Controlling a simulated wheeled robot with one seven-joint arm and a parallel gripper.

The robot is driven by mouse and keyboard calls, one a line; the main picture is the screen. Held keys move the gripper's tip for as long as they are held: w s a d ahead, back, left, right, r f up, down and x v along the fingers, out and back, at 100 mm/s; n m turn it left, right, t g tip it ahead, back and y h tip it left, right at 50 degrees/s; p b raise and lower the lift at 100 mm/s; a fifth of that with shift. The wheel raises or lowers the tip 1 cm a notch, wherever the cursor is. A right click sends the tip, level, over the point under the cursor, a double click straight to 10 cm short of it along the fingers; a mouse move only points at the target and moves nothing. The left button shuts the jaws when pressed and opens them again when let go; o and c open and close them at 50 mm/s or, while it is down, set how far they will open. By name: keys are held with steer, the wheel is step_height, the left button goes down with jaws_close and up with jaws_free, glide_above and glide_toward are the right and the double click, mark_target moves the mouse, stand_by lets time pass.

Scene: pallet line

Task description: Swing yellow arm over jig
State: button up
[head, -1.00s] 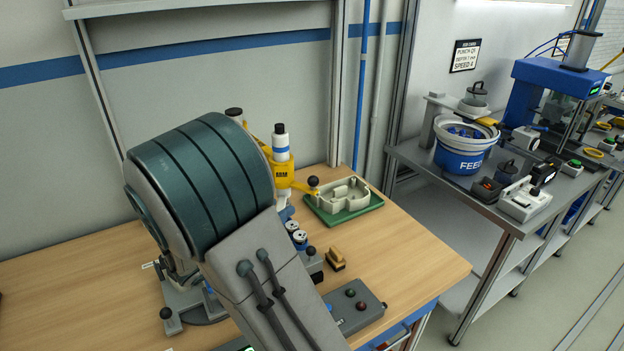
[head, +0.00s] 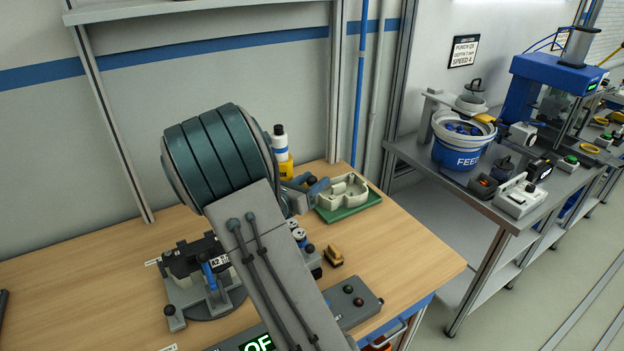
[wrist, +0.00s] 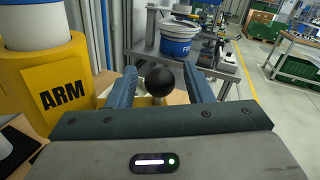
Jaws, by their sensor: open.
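The yellow arm (head: 286,170) sits on a white post with a blue band. In the head view my own arm hides most of it. In the wrist view its yellow body marked ARM (wrist: 62,92) is close on the left. A black ball knob (wrist: 158,80) shows between the two blue fingers of my gripper (wrist: 160,72), with space on both sides. In the head view my open gripper (head: 306,187) is beside the yellow arm, left of a cream moulded part (head: 346,187) on a green base (head: 350,209). I cannot tell whether that is the jig.
A dark clamp fixture marked A2 (head: 200,270) stands on the wooden bench (head: 90,270) at left. A control box (head: 352,303) and a small brush-like block (head: 333,256) lie in front. A grey bench with a blue feeder bowl (head: 460,145) stands at right.

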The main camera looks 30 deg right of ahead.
jaws_close()
